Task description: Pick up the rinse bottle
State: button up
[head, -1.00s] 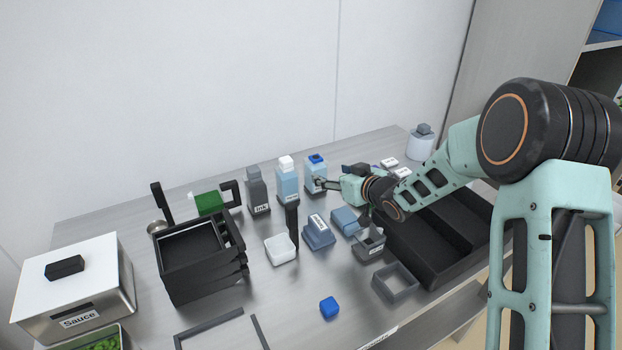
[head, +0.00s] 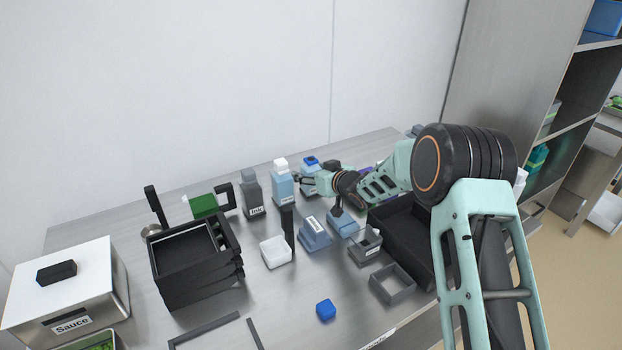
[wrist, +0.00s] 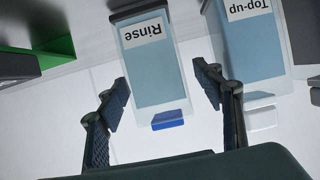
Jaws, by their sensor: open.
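The rinse bottle (wrist: 153,70) is light blue with a blue cap and a white "Rinse" label. It appears upside down in the wrist view and stands at the back of the bench in the head view (head: 311,163), partly hidden by my gripper. My gripper (wrist: 164,88) is open and empty. In the wrist view its fingers lie on either side of the bottle, with no clear contact; how deep the bottle sits between them I cannot tell. In the head view my gripper (head: 304,181) is right at the bottle.
The similar "Top-up" bottle (wrist: 252,45), with a white cap, stands close beside it; one finger is near the gap. It also shows in the head view (head: 282,186). A dark "Ink" bottle (head: 252,190) stands further left.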

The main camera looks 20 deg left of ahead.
jog(key=shift+c, duration=0.4)
jog(key=c, duration=1.3)
jog(key=shift+r, duration=0.2)
